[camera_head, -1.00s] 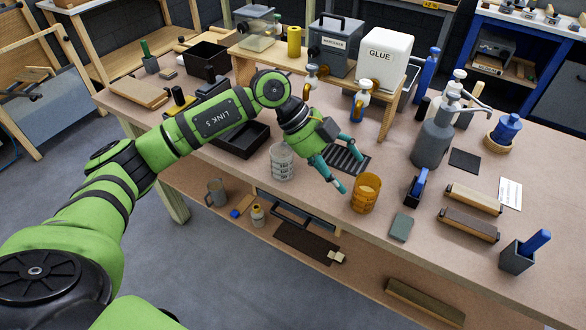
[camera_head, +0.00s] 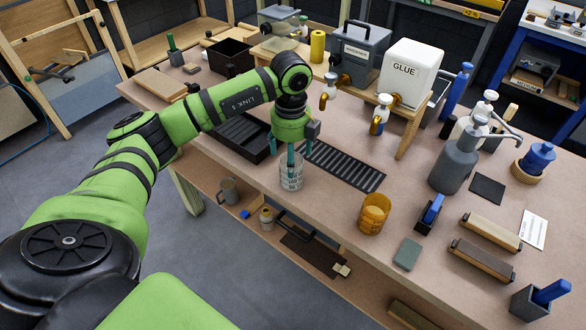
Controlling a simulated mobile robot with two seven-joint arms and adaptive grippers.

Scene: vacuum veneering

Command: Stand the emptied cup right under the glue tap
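A clear cup (camera_head: 291,179) with dark markings stands near the table's front edge. My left gripper (camera_head: 291,158) points down at it, its teal fingers at the rim. I cannot tell whether the fingers are inside or around the cup, or whether they grip it. An amber cup (camera_head: 372,216) stands to the right, apart from the gripper, pale inside. The white glue tank (camera_head: 411,72) stands on a wooden shelf, and its tap (camera_head: 380,112) hangs over the front. A black slotted grate (camera_head: 345,167) lies bare on the table in front of the taps. My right gripper is out of view.
A grey hardener tank (camera_head: 359,55) with its own tap (camera_head: 328,90) stands left of the glue tank. A grey pump bottle (camera_head: 456,163), a blue-handled tool (camera_head: 432,210) and a grey-green block (camera_head: 407,254) stand or lie on the right. A black tray (camera_head: 240,139) lies behind the gripper.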

